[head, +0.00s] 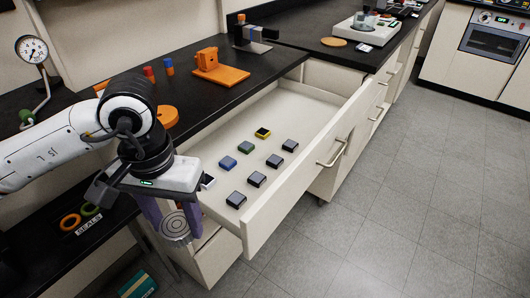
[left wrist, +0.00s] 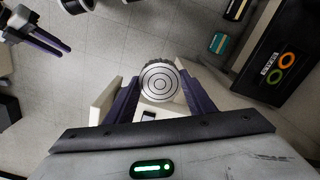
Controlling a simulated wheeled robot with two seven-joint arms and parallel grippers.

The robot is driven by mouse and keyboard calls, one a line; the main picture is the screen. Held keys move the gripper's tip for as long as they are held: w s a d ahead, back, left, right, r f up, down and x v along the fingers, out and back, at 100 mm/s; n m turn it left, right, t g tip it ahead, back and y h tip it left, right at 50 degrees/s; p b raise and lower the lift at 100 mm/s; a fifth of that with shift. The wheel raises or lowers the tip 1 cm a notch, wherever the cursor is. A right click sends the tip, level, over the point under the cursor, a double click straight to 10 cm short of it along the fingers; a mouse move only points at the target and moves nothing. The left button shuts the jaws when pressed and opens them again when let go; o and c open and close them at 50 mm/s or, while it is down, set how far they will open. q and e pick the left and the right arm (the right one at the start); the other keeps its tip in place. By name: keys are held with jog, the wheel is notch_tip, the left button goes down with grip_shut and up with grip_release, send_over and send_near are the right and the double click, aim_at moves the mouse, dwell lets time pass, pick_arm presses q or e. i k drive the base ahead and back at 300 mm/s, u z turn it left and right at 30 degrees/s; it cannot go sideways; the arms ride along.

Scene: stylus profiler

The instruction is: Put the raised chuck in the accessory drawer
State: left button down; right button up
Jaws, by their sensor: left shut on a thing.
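The raised chuck (head: 175,226) is a round metal disc with concentric rings on top. My left gripper (head: 172,215) is shut on it, with a purple finger on either side; its ringed face also shows in the left wrist view (left wrist: 161,80). The accessory drawer (head: 300,115) is pulled open, white inside. In the head view the chuck appears just left of the drawer's near end, not over its floor. My right gripper (left wrist: 45,38) shows at the top left of the left wrist view, its fingers apart and empty.
Several small square pieces (head: 256,179) lie in the drawer's near half; its far half is bare. An orange fixture (head: 218,69) stands on the black bench behind. Orange and green seal rings (head: 70,221) lie on a dark surface at lower left.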

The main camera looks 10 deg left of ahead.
aim_at(300, 117)
jog(key=k, duration=1)
jog(key=z, duration=1.25)
jog(key=i, duration=2.4)
jog(key=u, duration=0.8)
